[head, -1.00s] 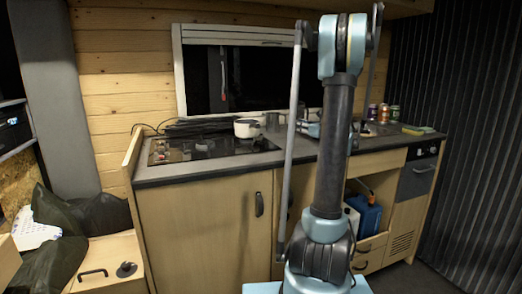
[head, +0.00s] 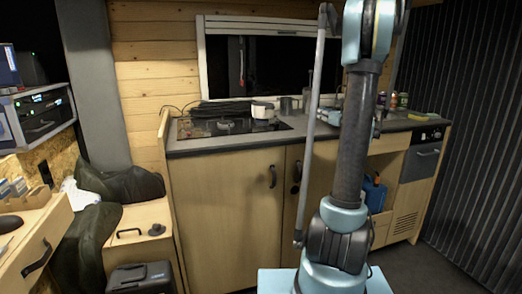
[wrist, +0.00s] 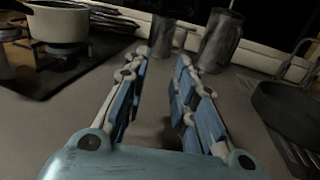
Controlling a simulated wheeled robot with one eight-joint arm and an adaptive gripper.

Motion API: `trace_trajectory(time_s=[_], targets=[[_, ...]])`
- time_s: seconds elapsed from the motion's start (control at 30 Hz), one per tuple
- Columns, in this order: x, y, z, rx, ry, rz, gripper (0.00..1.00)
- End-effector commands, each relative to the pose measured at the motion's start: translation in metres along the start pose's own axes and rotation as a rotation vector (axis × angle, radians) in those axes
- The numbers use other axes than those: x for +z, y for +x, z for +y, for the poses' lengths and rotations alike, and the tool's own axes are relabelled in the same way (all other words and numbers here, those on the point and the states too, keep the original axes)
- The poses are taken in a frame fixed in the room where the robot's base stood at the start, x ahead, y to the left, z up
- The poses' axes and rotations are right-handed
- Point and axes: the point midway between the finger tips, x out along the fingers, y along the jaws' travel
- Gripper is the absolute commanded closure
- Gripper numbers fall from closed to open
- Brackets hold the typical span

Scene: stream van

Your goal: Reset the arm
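My gripper (wrist: 162,62) is in the wrist view, with its two blue-padded fingers apart and nothing between them. It is over the grey worktop (wrist: 100,110), pointing toward two metal cups, the left cup (wrist: 163,38) and the right cup (wrist: 219,40). The cups stand beyond the fingertips. In the head view my arm rises in front of the kitchen unit and bends over toward the counter.
A white pot (head: 263,109) stands on the black hob (head: 222,128); the pot also shows in the wrist view (wrist: 58,22). Several cans (head: 398,100) stand at the counter's right. A drawer unit (head: 35,240) is at the left. A dark box (head: 140,278) sits low in front.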

Motion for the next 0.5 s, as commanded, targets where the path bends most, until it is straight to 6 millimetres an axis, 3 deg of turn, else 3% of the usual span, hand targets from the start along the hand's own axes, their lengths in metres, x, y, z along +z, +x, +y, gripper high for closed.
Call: trace_trajectory(time_s=[0.27, 0.5], targets=[[0.031, 0.001, 0.008, -0.094, 0.144, -0.076, 0.75], [0.061, -0.011, 0.006, -0.217, 0.338, -0.169, 0.75]])
